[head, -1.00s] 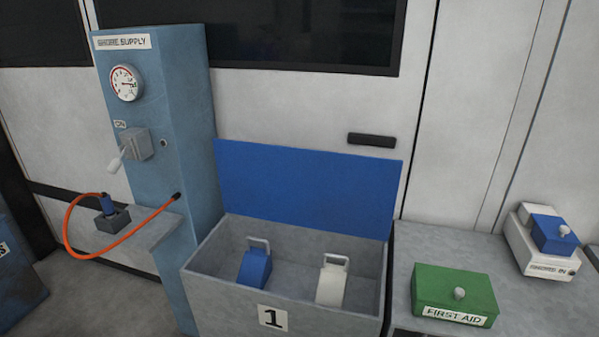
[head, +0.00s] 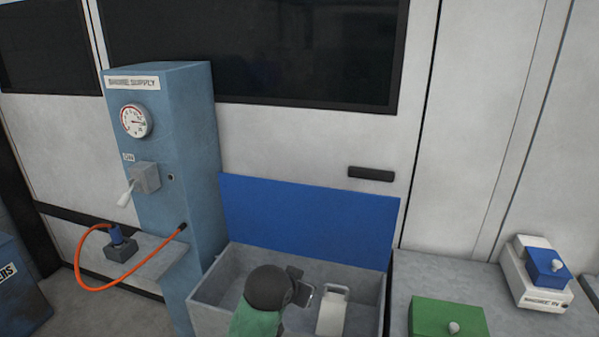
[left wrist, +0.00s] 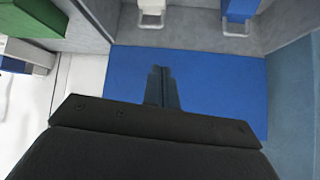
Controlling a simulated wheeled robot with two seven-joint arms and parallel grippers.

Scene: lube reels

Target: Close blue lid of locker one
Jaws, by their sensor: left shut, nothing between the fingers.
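The blue lid (head: 310,215) of locker one (head: 210,290) stands open and upright at the back of the grey box; it also fills the middle of the left wrist view (left wrist: 225,95). My left gripper (head: 303,288) is over the box, in front of the lid. In the left wrist view its fingers (left wrist: 162,75) are shut with nothing between them, and appear in front of the lid. I cannot tell whether they touch it. A white reel (head: 332,313) and a blue reel (left wrist: 240,10) are in the box; my arm hides the blue one in the head view. My right gripper is out of view.
The blue supply column (head: 165,210) with a gauge and an orange hose (head: 120,285) stands left of the box. On the right, a grey bench (head: 500,290) holds a green box (head: 445,318) and a white-and-blue box (head: 540,275). A wall with a dark handle (head: 371,174) is behind.

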